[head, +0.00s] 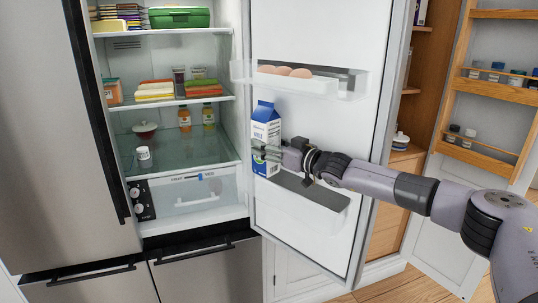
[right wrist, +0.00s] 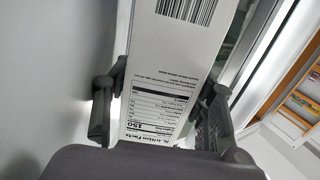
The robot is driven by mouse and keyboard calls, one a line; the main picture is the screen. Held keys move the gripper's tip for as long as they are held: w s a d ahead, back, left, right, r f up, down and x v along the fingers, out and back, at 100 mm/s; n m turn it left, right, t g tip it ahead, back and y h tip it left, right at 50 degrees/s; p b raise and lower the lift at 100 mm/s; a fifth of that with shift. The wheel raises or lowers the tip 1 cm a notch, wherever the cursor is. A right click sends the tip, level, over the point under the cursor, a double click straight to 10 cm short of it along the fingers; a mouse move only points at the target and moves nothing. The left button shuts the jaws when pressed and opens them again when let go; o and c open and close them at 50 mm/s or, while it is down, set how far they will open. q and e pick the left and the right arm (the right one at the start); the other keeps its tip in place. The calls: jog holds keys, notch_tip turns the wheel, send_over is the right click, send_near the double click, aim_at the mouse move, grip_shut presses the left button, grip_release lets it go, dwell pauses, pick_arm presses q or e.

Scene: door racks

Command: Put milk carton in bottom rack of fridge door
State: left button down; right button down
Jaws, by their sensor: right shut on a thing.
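The milk carton (head: 265,128) is white and blue with a blue top. It is upright in front of the open fridge door's inner face. My right gripper (head: 268,153) is shut on its lower part; in the right wrist view the fingers (right wrist: 160,112) sit on both sides of the carton (right wrist: 178,55), which shows a barcode and a nutrition label. The bottom door rack (head: 315,195) is just below the carton and gripper. My left gripper is not in view.
An upper door rack (head: 310,82) holds eggs (head: 285,71) above the carton. The fridge shelves (head: 165,102) at left carry food, jars and bottles. A wooden cabinet with an open door rack (head: 500,90) stands at right.

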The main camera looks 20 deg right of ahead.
jog(key=shift+f, duration=0.15)
notch_tip(320, 180, down, 2)
jog(key=shift+f+p, duration=0.15)
jog(key=shift+p, duration=0.65)
jog(key=shift+w+d+f, duration=0.1)
jog(key=shift+f, duration=0.2)
jog(key=shift+f+b, duration=0.3)
jog(key=shift+b, duration=0.15)
jog(key=shift+f+b, duration=0.3)
jog(key=shift+b, duration=0.1)
